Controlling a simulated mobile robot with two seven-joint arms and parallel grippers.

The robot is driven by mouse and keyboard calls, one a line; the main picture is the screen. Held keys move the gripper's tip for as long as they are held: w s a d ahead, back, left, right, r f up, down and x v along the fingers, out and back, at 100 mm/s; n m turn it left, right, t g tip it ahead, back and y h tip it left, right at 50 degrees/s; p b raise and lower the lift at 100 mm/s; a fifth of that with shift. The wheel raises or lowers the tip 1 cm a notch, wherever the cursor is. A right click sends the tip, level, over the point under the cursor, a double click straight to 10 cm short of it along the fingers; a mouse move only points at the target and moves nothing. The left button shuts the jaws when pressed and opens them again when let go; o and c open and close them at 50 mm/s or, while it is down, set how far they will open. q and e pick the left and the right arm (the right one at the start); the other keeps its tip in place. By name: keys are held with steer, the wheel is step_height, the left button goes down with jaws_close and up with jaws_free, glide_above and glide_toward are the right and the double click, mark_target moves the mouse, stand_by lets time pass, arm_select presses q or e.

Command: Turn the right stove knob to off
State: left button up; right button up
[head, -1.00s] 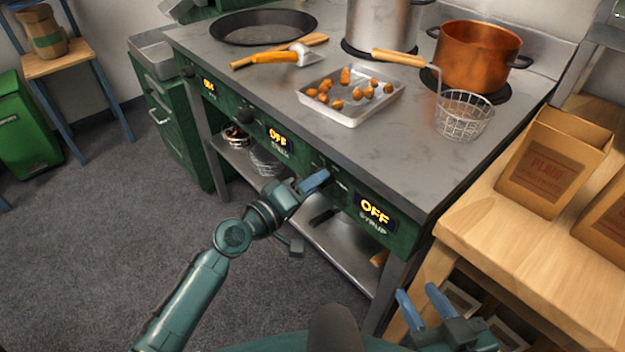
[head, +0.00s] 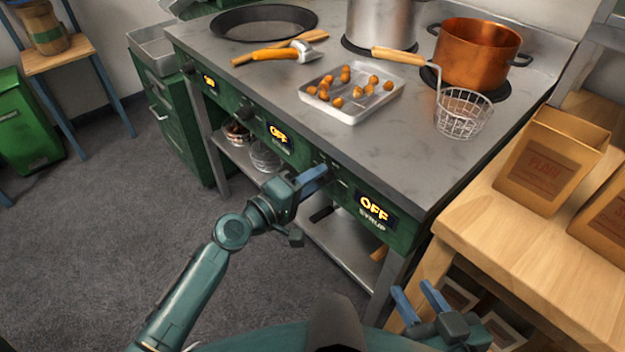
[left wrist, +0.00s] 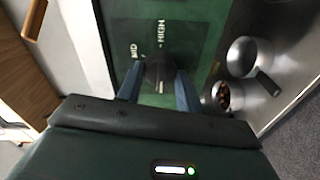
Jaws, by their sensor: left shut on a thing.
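The green stove front carries a dark knob (left wrist: 160,72), seen in the left wrist view between my left gripper's blue fingers, near the painted words MID and HIGH. My left gripper (head: 313,180) is shut on this right stove knob at the front panel. In the head view the fingers hide the knob. The right display (head: 374,208) beside it reads OFF, with SYRUP below. My right gripper (head: 418,298) is open and empty, low by the wooden table.
A middle display (head: 279,135) also reads OFF. On the counter are a tray of chestnuts (head: 343,117), a copper pot (head: 478,56), a steel pot (head: 382,25) and a wire basket (head: 463,115).

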arm_select(q)
steer(key=o, duration=1)
arm_select(e)
steer(key=shift+d, duration=0.1)
arm_select(q)
steer(key=b+v, duration=0.1)
steer(key=v, duration=1.2)
arm_select(e)
steer(key=shift+f, duration=0.25)
steer(key=shift+f, duration=0.1)
